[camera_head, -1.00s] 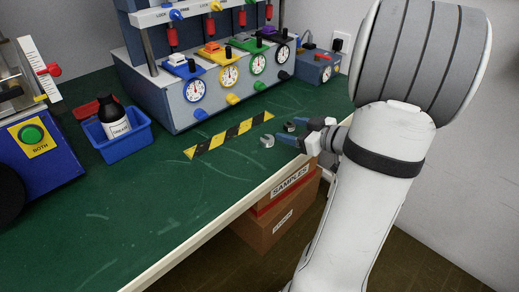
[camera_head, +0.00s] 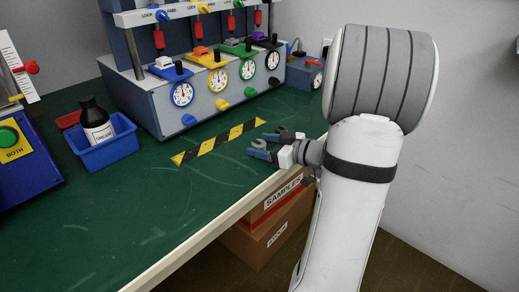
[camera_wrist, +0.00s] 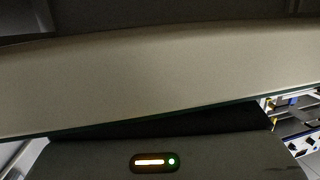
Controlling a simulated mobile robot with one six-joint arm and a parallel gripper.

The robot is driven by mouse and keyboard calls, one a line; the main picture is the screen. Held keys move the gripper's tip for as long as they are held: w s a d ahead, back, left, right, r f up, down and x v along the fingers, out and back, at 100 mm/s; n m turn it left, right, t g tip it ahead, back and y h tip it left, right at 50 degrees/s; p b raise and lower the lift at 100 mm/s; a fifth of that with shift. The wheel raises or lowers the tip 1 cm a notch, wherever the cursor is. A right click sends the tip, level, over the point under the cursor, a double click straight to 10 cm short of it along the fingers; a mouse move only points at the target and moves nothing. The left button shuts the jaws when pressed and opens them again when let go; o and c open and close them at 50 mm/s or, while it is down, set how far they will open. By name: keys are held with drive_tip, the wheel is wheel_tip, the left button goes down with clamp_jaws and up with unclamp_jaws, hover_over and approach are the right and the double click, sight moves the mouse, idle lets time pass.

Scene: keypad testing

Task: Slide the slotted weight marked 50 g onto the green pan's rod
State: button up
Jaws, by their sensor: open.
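The green pan (camera_head: 235,48) seems to be the green platform at the third station of the grey test rig, with a black knob beside it. A red piece hangs above it; I cannot make out a separate rod. I cannot identify a slotted weight marked 50 g in either view. My gripper (camera_head: 264,140) is over the right part of the green bench, near its front edge, beside the striped strip. Its two fingers are apart, and I see nothing between them. It is in front of and below the rig, well away from the green pan.
The rig (camera_head: 160,100) also has blue, yellow and purple stations with dials. A striped strip (camera_head: 217,142) lies before it. A blue bin (camera_head: 106,150) holds a dark bottle (camera_head: 96,120). Boxes (camera_head: 265,230) stand below the bench edge. A beige band (camera_wrist: 150,75) fills much of the wrist view.

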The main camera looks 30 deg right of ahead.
drive_tip(key=c, duration=1.1)
drive_tip(key=shift+o, duration=0.2)
